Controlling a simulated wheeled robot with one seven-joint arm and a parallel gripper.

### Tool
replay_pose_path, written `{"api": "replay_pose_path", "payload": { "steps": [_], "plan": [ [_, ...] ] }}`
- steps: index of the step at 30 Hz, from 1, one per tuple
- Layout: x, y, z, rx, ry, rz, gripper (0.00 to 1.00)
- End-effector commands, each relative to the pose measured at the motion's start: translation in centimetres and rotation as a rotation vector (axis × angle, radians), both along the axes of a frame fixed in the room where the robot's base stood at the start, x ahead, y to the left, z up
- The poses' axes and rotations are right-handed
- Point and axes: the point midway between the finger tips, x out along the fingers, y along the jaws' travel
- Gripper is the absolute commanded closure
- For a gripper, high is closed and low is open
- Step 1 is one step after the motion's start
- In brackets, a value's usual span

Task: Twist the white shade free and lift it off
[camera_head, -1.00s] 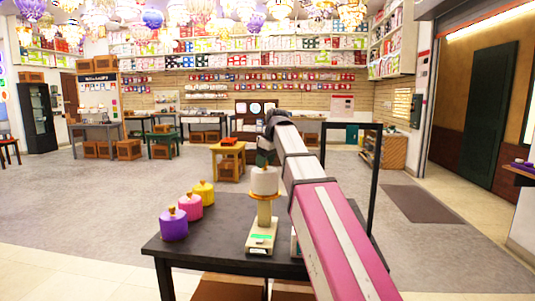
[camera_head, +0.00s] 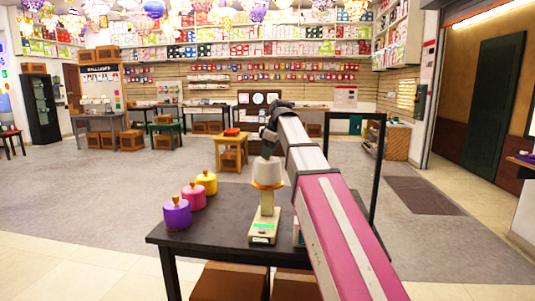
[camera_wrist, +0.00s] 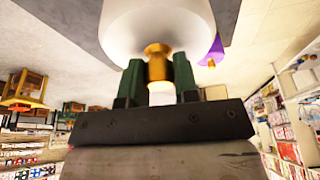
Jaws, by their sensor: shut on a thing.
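The white shade (camera_head: 267,171) is upright on top of a pale stand (camera_head: 264,225) with a green display, on the dark table. An orange-gold ring (camera_head: 268,185) shows at the shade's lower edge; I cannot see a clear gap there. In the wrist view the shade (camera_wrist: 155,28) fills the top, with its brass knob (camera_wrist: 157,51) facing me. My gripper (camera_wrist: 159,68) has its two green fingers on either side of the knob, shut on it. In the head view my gripper (camera_head: 267,148) is above the shade, partly hidden by my arm.
Purple (camera_head: 177,215), pink (camera_head: 193,197) and yellow (camera_head: 206,183) shades with knobs stand at the left of the dark table (camera_head: 215,220). A black frame (camera_head: 378,160) rises at the right. A yellow table (camera_head: 230,142) stands behind, with open floor to the left.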

Motion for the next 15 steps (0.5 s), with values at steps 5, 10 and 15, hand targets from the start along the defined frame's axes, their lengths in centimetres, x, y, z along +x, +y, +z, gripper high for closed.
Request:
{"api": "replay_pose_path", "payload": {
  "steps": [5,10,15],
  "plan": [
    [0.05,-0.02,0.03,-0.001,0.0,0.094,1.0],
    [0.02,0.0,0.02,0.0,-0.001,0.097,1.0],
    [0.02,0.01,0.03,0.0,-0.001,0.098,1.0]
  ]
}}
